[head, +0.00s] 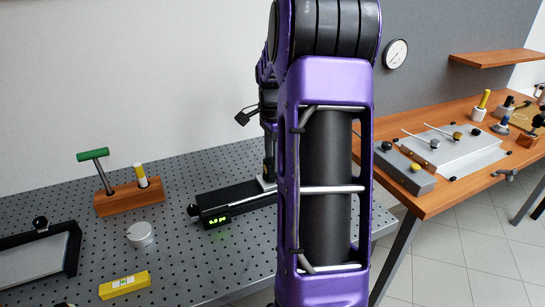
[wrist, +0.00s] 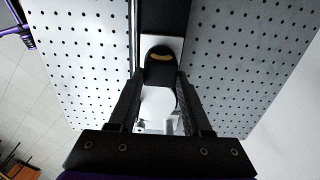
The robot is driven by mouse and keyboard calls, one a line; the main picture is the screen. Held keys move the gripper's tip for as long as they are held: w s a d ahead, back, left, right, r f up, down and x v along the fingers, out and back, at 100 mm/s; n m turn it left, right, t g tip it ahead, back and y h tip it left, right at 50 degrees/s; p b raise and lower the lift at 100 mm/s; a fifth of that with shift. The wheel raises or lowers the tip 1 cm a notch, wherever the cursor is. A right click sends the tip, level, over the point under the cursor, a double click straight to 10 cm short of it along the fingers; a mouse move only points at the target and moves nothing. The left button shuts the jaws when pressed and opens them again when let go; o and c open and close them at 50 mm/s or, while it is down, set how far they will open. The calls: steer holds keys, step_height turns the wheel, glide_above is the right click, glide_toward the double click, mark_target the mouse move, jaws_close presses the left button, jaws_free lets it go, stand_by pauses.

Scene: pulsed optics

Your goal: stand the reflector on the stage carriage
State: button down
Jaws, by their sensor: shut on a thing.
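The stage (head: 235,202) is a long black rail on the perforated table, with a green-lit readout at its near end. Its pale carriage plate (head: 266,184) shows beside my arm, and in the wrist view the plate (wrist: 178,44) lies on the dark rail (wrist: 165,15). My gripper (wrist: 161,78) is shut on the reflector (wrist: 160,62), a dark rounded piece with a gold strip. The reflector appears over the plate; I cannot tell whether it touches. A white round part shows between the fingers below it. In the head view my arm hides most of this.
A wooden bench (head: 430,200) with grey plates stands right.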

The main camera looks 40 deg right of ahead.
steer(key=shift+f, duration=0.25)
steer(key=shift+c, duration=1.3)
jaws_free()
steer(key=shift+r, duration=0.1)
step_height(320, 180, up, 17)
steer(key=p, duration=0.2)
steer(key=shift+r+p, duration=0.15)
steer(key=shift+p, duration=0.15)
